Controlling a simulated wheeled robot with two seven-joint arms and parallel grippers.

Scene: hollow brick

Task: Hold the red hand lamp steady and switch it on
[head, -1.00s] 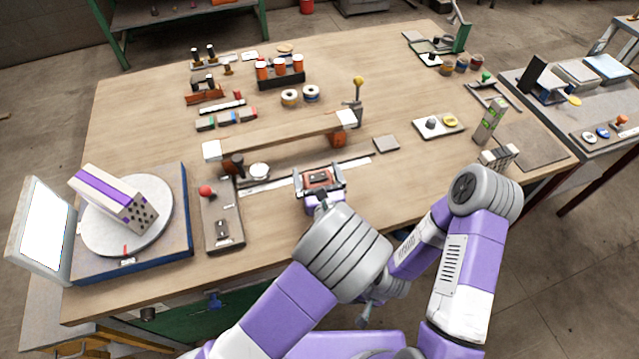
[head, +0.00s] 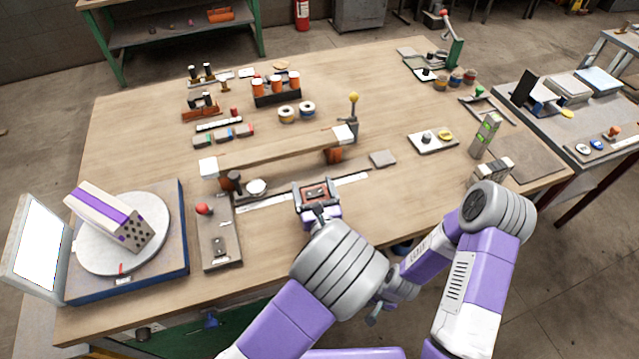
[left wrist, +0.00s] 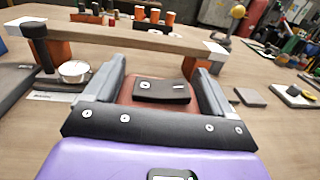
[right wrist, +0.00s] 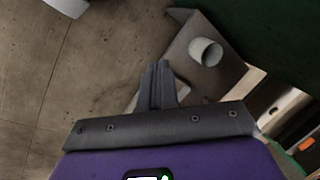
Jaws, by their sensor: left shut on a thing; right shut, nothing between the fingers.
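The red hand lamp (head: 317,192) is at the table's front middle, its reddish body with a black block (left wrist: 162,91) on top bearing a white ring mark and a white bar mark. My left gripper (head: 316,194) is shut on it, one finger on each side, as the left wrist view (left wrist: 162,88) also shows. Whether the lamp touches the tabletop cannot be told. My right gripper (right wrist: 158,85) is shut and empty in the right wrist view, over the floor beside the table. No lit part of the lamp is visible.
A wooden beam on orange supports (head: 275,153) stands just behind the lamp. A grey panel with a red knob (head: 217,240) lies to its left, and a turntable (head: 115,232) is further left.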

